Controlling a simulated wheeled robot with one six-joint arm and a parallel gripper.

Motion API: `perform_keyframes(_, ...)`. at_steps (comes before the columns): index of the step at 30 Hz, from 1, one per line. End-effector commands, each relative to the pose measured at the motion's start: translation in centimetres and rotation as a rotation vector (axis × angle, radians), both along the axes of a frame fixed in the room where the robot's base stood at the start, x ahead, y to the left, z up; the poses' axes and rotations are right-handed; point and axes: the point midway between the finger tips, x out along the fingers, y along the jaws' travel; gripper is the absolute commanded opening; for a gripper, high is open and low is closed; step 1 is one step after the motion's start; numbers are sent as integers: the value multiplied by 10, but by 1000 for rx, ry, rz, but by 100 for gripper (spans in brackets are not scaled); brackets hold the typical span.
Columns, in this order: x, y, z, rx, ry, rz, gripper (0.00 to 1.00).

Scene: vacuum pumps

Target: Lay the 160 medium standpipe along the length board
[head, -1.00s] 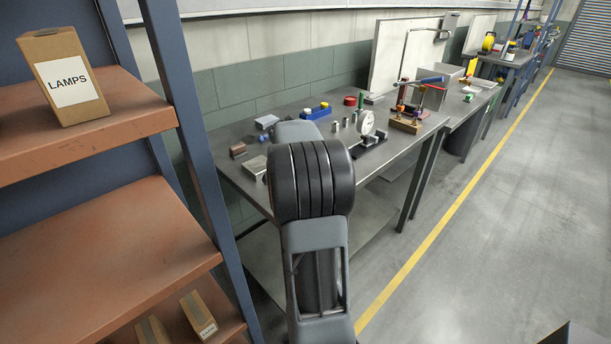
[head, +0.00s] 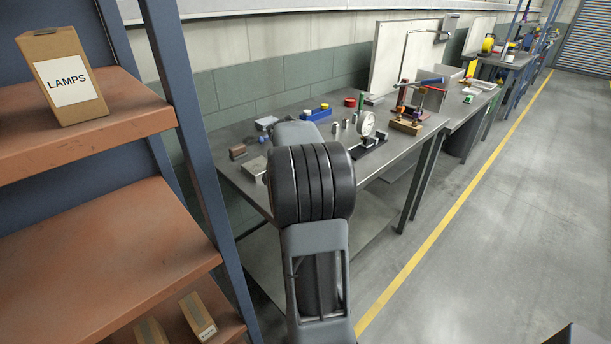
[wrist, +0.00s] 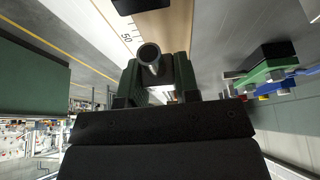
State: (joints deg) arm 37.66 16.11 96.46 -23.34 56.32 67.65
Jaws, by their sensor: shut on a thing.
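In the wrist view my gripper (wrist: 156,82) is shut on a grey metal pipe, the standpipe (wrist: 149,56), whose open round end faces the camera. Much of the pipe is hidden behind the jaws. A pale wooden board with scale marks and the number 50, the length board (wrist: 165,30), lies beyond the pipe. I cannot tell whether the pipe touches it. In the head view my arm hides the gripper and the pipe, and I cannot make out the length board there.
The grey workbench (head: 232,170) carries a dial gauge (head: 367,126) on a black base, a blue block (head: 318,114) and several small parts. A shelf (head: 95,240) with a LAMPS box (head: 62,78) stands at the left.

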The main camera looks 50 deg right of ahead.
Motion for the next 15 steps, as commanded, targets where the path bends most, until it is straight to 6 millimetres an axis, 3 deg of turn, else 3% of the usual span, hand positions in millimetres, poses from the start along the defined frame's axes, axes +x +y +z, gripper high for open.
perform_keyframes(15,0,0,-7,0,-1,0,6)
